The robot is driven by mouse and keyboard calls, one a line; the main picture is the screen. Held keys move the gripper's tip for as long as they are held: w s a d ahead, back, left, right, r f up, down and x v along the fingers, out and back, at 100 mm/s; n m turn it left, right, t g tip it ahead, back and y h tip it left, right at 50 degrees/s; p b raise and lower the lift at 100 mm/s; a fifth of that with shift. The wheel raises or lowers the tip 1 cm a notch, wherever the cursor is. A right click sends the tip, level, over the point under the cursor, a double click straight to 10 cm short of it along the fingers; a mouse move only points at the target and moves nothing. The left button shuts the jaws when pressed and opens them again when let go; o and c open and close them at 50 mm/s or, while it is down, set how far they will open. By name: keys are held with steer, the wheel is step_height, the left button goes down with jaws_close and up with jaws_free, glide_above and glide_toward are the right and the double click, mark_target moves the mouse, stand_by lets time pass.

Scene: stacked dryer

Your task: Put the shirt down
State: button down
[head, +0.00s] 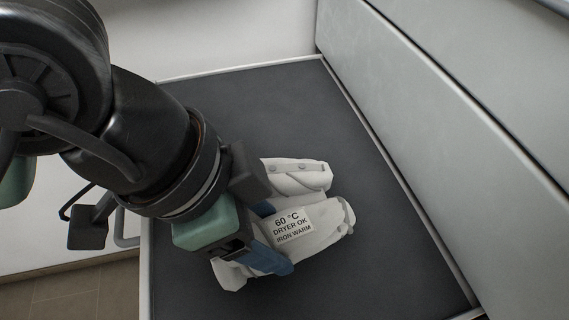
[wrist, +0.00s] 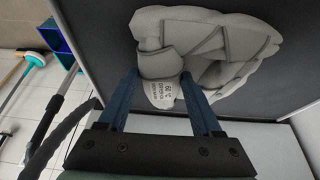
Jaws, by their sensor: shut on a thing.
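The shirt (head: 322,225) is a crumpled white garment with a care label (head: 292,226) reading "60 °C, dryer OK, iron warm". It is at the dark grey surface (head: 235,110) in the head view; I cannot tell whether it touches that surface. My gripper (head: 270,235) is over the left part of the shirt, with its blue fingers on the cloth. In the wrist view, the shirt (wrist: 215,50) extends beyond the fingertips, and my gripper (wrist: 165,85) is shut on a fold with the label between the fingers.
A pale panel (head: 440,120) rises along the right side of the dark surface. The surface is bare behind and right of the shirt. In the wrist view, a blue-purple crate (wrist: 58,42) and a broom or mop (wrist: 35,60) are on the tiled floor at left.

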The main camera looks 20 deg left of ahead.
steer(key=shift+f, duration=0.2)
steer(key=shift+c, duration=0.3)
jaws_free()
steer(key=shift+r, duration=0.1)
steer(key=p+v, duration=0.3)
steer(key=v, duration=0.9)
steer(key=shift+r+p, duration=0.2)
steer(key=shift+p, duration=0.2)
